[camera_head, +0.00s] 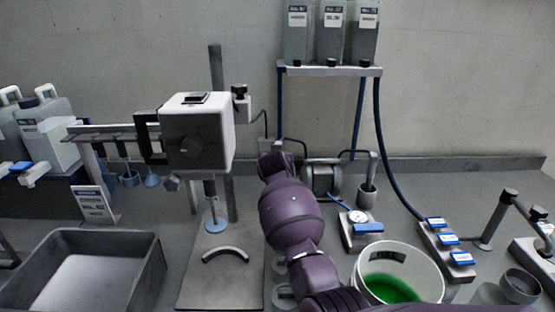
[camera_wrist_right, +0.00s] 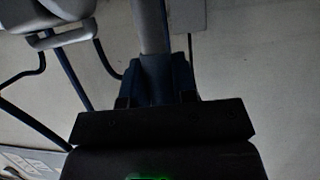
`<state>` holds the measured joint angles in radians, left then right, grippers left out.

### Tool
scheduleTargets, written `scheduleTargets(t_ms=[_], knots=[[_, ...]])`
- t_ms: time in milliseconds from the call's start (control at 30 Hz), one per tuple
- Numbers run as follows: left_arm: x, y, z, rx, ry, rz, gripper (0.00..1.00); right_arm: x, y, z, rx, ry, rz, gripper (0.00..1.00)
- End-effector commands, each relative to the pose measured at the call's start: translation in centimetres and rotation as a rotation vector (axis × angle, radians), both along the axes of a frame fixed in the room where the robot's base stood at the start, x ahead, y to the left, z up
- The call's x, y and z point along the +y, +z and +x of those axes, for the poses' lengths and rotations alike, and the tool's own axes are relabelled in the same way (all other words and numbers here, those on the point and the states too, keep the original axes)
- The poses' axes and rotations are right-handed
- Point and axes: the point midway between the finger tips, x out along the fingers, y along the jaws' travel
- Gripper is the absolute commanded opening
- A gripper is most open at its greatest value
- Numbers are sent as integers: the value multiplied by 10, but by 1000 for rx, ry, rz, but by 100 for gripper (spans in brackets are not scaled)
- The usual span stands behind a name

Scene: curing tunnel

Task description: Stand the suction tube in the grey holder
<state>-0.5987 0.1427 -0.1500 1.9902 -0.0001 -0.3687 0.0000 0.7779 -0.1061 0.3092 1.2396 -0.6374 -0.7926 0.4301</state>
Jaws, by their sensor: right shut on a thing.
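My right arm reaches up the middle of the head view and covers its own gripper there. In the right wrist view my right gripper (camera_wrist_right: 155,85) is shut on a pale grey tube (camera_wrist_right: 152,28), which stands out beyond the dark fingers. I take it for the suction tube; its lower end is hidden. A small grey cup-shaped holder (camera_head: 367,198) stands on the bench to the right of my arm, apart from it. A slim upright piece (camera_head: 373,167) shows at its mouth; I cannot tell what it is. My left gripper is out of view.
A pump (camera_head: 321,177) sits behind the arm. A white bucket of green liquid (camera_head: 408,262), a gauge block (camera_head: 358,230) and a blue-tagged strip (camera_head: 447,247) stand to the right. A white machine head (camera_head: 198,135) and a grey tray (camera_head: 150,270) are left. Bottles (camera_head: 331,32) stand on a shelf.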

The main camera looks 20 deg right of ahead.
Motion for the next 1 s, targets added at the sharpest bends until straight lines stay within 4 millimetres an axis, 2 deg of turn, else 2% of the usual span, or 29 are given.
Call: scheduleTargets(t_ms=[200, 233, 400, 600, 800, 1000], knots=[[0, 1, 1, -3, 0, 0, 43, 0, 1, 0, -1, 0, 0, 0], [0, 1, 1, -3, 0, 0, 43, 0, 1, 0, -1, 0, 0, 30], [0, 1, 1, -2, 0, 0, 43, 0, 1, 0, -1, 0, 0, 56], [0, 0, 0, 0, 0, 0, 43, 0, 0, 0, 1, 0, 0, 57], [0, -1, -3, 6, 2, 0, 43, 0, 0, 0, 1, 0, 0, 88], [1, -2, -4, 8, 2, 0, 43, 0, 0, 0, 0, 0, 0, 90]])
